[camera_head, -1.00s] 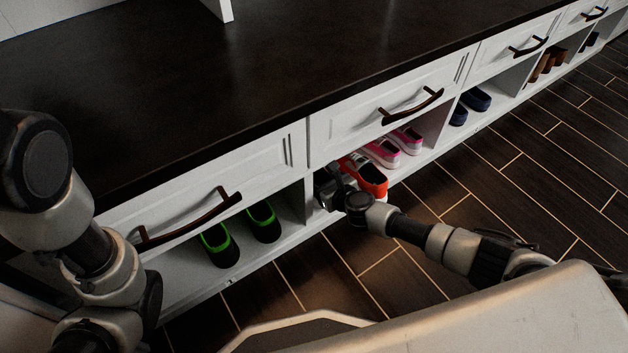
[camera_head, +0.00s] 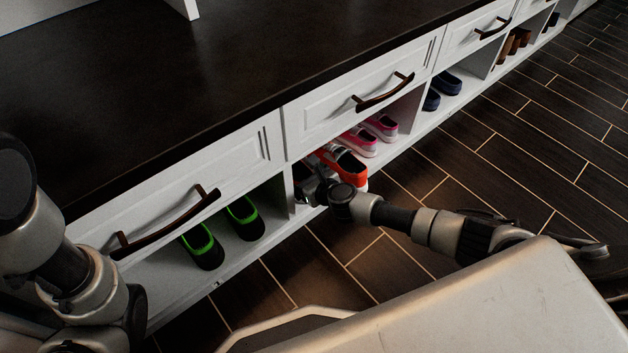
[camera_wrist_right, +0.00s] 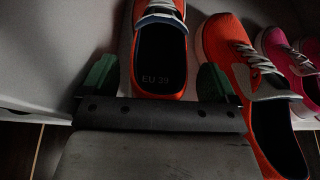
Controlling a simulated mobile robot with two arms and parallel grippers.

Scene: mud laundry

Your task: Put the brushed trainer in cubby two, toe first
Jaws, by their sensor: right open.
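An orange-red trainer (camera_wrist_right: 158,58) with a dark insole marked EU and a number stands in a cubby, its heel toward my right gripper. My right gripper (camera_wrist_right: 155,84) is open, its green-tipped fingers on either side of the heel. I cannot tell whether they touch it. A second orange-red trainer (camera_wrist_right: 232,45) stands to its right; an orange-red trainer also shows in the head view (camera_head: 345,164). In the head view my right gripper (camera_head: 311,188) reaches into the cubby, partly hidden by its wrist. My left arm shows at the left; its gripper is out of view.
Pink shoes (camera_head: 372,132) share the cubby. Black-and-green shoes (camera_head: 224,232) stand in the nearer cubby, blue ones (camera_head: 443,90) and brown ones (camera_head: 513,45) farther along. A white divider (camera_head: 282,195) stands left of my gripper. Drawers with handles (camera_head: 385,95) sit above.

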